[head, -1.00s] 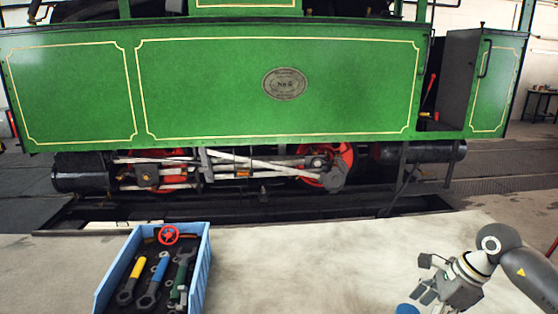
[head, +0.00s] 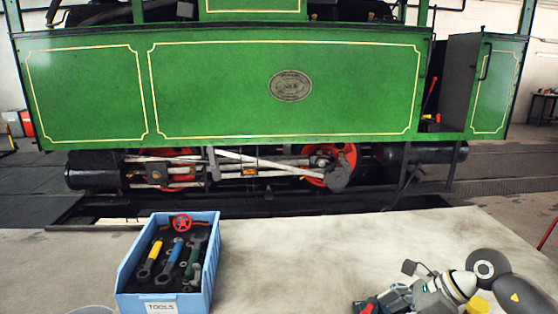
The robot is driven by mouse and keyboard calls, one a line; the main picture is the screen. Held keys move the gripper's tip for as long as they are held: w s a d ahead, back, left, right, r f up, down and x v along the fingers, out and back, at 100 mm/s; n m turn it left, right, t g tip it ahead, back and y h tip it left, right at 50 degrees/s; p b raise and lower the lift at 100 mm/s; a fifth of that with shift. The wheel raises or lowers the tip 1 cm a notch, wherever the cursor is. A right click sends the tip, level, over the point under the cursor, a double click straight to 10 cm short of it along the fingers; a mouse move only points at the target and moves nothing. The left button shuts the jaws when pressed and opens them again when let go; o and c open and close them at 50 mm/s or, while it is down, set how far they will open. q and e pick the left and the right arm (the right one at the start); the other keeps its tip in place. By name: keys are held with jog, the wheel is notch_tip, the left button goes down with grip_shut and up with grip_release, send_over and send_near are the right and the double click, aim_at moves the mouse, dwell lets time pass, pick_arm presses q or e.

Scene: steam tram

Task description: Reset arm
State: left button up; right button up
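My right gripper (head: 420,285) is at the lower right, over the front of the pale work surface. Its fingers look spread apart with nothing held between them, though the lower finger overlaps dark, red and blue items behind or below it. My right arm comes in from the right edge. My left gripper is not in view.
A blue tool box (head: 126,274) labelled TOOLS stands at left on the work surface (head: 300,260), holding several wrenches and a red valve wheel (head: 182,222). Red and blue items (head: 385,300) and a yellow item (head: 478,304) lie near the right gripper. The green tram (head: 220,90) stands behind.

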jog(key=a+r+m+t+y, duration=0.7)
jog(key=a+r+m+y, duration=0.3)
jog(key=a, duration=0.5)
jog(key=d+f+m+t+h, duration=0.2)
jog(key=d+m+t+h, duration=0.3)
jog(key=m+h, duration=0.5)
jog(key=d+f+m+t+h, duration=0.2)
jog(key=d+m+t+h, duration=0.35)
jog(key=m, duration=0.85)
jog(key=s+d+f+m+g+h, duration=0.4)
jog(key=s+f+m+g, duration=0.2)
jog(key=f+m, duration=0.3)
jog(key=s+a+f+m+g+y, duration=0.1)
jog(key=s+f+m+g, duration=0.1)
jog(key=s+f+g, duration=0.65)
jog(key=s+a+f+m+g+y, duration=0.1)
jog(key=s+a+f+m+g, duration=0.15)
jog(key=s+f, duration=0.7)
jog(key=s+d+f, duration=0.1)
jog(key=s+f, duration=0.1)
jog(key=f, duration=0.9)
jog(key=s+f, duration=0.3)
jog(key=f, duration=0.8)
jog(key=s+d+f+g, duration=0.2)
jog(key=s+d+f, duration=0.1)
jog(key=s+f, duration=1.2)
jog(key=shift+s+f, duration=0.2)
jog(key=shift+s, duration=0.55)
